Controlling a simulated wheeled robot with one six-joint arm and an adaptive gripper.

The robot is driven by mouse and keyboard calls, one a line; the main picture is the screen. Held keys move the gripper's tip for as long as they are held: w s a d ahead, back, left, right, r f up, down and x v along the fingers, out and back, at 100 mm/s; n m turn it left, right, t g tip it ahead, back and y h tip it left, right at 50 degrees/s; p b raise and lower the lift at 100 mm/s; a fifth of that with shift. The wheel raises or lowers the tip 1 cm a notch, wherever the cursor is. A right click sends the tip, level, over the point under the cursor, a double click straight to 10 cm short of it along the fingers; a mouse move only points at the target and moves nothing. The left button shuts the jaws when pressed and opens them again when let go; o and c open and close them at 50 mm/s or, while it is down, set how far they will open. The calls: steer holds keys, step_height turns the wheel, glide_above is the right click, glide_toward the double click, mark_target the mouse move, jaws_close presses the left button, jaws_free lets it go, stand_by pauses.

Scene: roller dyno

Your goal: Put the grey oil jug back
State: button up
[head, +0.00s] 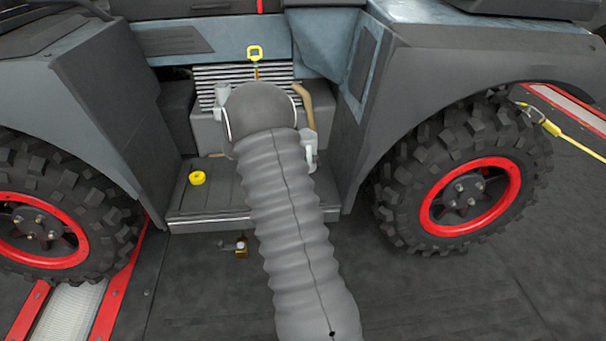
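My arm in its grey ribbed sleeve reaches from the bottom of the head view up to the vehicle's engine bay. Its rounded end hides my gripper, so I cannot see the fingers or anything between them. A pale grey piece shows just right of the arm's end; I cannot tell whether it is part of the grey oil jug or of my gripper. No whole oil jug is visible. The engine block (207,132) is partly covered by my arm. A small pale grey upright neck stands at its left.
A yellow cap (197,178) lies on the step (210,205) below the engine. A yellow pull handle (254,53) stands above the engine. Large tyres (400,205) with red rims flank the bay. A yellow strap (575,142) is at right. Open floor (430,300) lies in front.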

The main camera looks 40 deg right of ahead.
steer(key=shift+s+d+f+b, duration=0.1)
steer(key=shift+f+b, duration=0.2)
steer(key=shift+f, duration=1.7)
steer(key=shift+s+d+f+b, duration=0.1)
steer(key=shift+f+b, duration=0.15)
steer(key=shift+f, duration=1.75)
steer(key=shift+a+f, duration=0.1)
steer(key=shift+f, duration=0.1)
steer(key=o, duration=1.3)
steer(key=shift+r, duration=0.15)
